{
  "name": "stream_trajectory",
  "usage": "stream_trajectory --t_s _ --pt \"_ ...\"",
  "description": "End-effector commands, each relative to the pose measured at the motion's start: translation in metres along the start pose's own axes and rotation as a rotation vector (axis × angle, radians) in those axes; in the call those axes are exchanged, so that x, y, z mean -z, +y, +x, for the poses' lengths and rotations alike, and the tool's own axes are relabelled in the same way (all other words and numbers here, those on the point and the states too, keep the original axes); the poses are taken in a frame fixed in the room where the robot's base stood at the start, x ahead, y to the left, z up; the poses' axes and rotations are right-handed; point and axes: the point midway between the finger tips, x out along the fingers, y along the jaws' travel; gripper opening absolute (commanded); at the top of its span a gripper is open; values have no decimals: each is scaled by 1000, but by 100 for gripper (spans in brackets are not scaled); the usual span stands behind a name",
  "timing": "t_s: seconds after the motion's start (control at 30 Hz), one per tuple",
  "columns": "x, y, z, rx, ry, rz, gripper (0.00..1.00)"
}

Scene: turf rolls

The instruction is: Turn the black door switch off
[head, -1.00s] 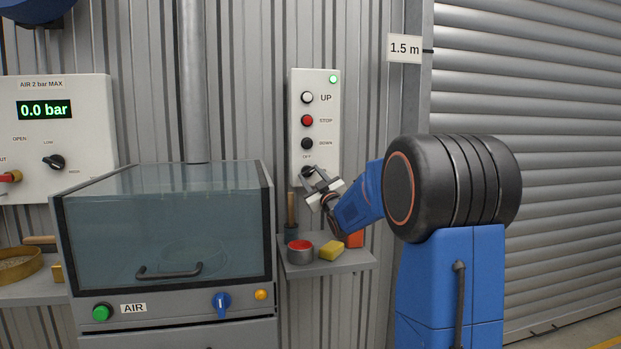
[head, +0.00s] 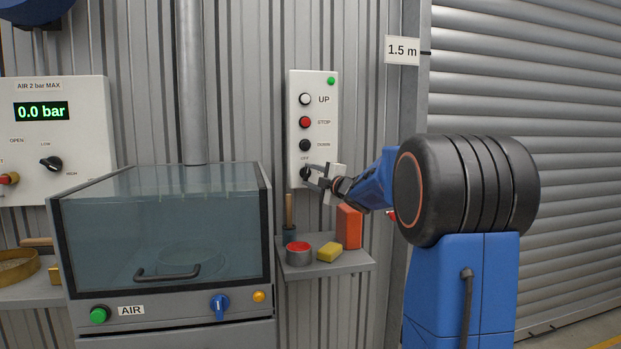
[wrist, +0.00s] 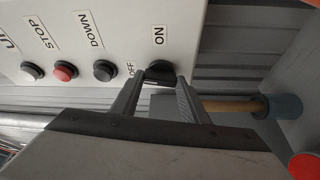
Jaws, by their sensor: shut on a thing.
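The black door switch (head: 304,174) is the lowest control on the white door panel (head: 297,127).
White UP (head: 305,99), red STOP (head: 305,122) and black DOWN (head: 305,145) buttons sit above the switch. A glass-lidded cabinet (head: 165,215) stands left.

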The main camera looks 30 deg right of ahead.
Motion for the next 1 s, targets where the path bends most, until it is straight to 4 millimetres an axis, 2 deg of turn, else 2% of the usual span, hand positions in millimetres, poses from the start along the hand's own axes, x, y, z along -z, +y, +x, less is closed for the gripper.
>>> stream_trajectory --t_s 0.4,0.93,0.97,1.0 --pt "1 0 0 67 2 -158 18" --pt "1 0 0 75 2 -176 18" --pt "1 0 0 75 2 -176 48" --pt "1 0 0 75 2 -175 57"
